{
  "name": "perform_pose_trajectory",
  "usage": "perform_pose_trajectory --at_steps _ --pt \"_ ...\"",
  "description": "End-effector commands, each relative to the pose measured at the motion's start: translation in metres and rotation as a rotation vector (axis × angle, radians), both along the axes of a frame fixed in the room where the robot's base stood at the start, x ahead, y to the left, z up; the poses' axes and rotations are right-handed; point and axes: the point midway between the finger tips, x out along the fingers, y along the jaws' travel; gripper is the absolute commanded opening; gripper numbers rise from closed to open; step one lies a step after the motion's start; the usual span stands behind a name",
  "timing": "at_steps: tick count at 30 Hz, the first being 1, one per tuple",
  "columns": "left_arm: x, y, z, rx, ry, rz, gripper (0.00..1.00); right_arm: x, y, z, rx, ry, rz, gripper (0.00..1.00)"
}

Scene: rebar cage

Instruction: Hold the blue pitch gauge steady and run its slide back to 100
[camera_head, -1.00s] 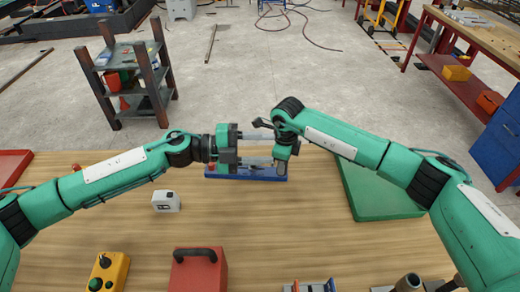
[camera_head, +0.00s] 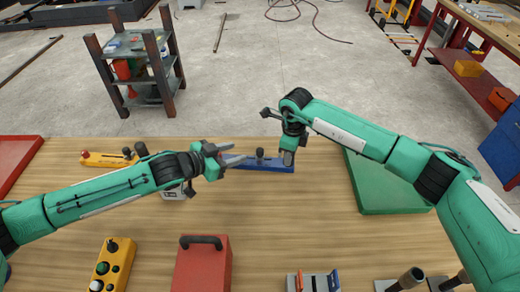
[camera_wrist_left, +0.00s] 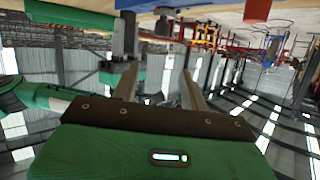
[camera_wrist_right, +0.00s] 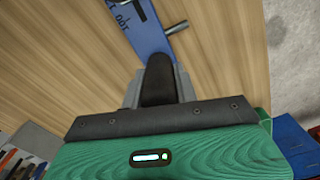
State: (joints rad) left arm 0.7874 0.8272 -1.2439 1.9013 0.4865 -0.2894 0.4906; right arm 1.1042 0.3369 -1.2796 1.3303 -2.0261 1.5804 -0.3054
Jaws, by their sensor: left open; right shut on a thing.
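The blue pitch gauge (camera_head: 262,165) lies on the wooden table in the middle of the head view, with a dark upright knob (camera_head: 260,154) on it. In the right wrist view the blue gauge (camera_wrist_right: 150,32) shows dark markings and a metal pin (camera_wrist_right: 177,27). My right gripper (camera_head: 288,160) is over the gauge's right end, shut on a black upright part (camera_wrist_right: 157,80) there. My left gripper (camera_head: 239,152) is open and empty by the gauge's left end; its fingers (camera_wrist_left: 158,82) are apart in the left wrist view. The slide's exact reading is not legible.
A white box (camera_head: 174,192) is partly hidden under that arm. A red case (camera_head: 203,266) and a yellow control box (camera_head: 113,262) stand in front.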

Motion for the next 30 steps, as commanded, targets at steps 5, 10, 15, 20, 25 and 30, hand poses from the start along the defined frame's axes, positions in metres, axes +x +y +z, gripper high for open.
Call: perform_pose_trajectory --at_steps 5,10,15,20,25,30 --pt "-0.003 0.003 -0.012 0.002 0.069 0.023 0.45 0.000 0.001 0.001 0.001 0.000 0.001 0.00" --pt "0.008 -0.010 -0.019 0.001 0.073 0.025 0.45 0.000 0.001 0.001 0.001 0.000 0.001 0.00" --pt "0.026 -0.032 -0.031 0.001 0.073 0.024 0.45 0.000 0.001 0.001 0.001 0.000 0.001 0.00" --pt "0.044 -0.053 -0.042 0.000 0.071 0.023 0.45 0.000 0.000 0.001 0.001 0.000 0.001 0.00" --pt "0.059 -0.069 -0.050 0.001 0.070 0.025 0.45 0.000 0.000 0.001 0.001 -0.001 0.000 0.00" --pt "0.066 -0.077 -0.056 0.001 0.071 0.024 0.45 0.000 0.000 0.001 0.001 -0.001 0.000 0.00"
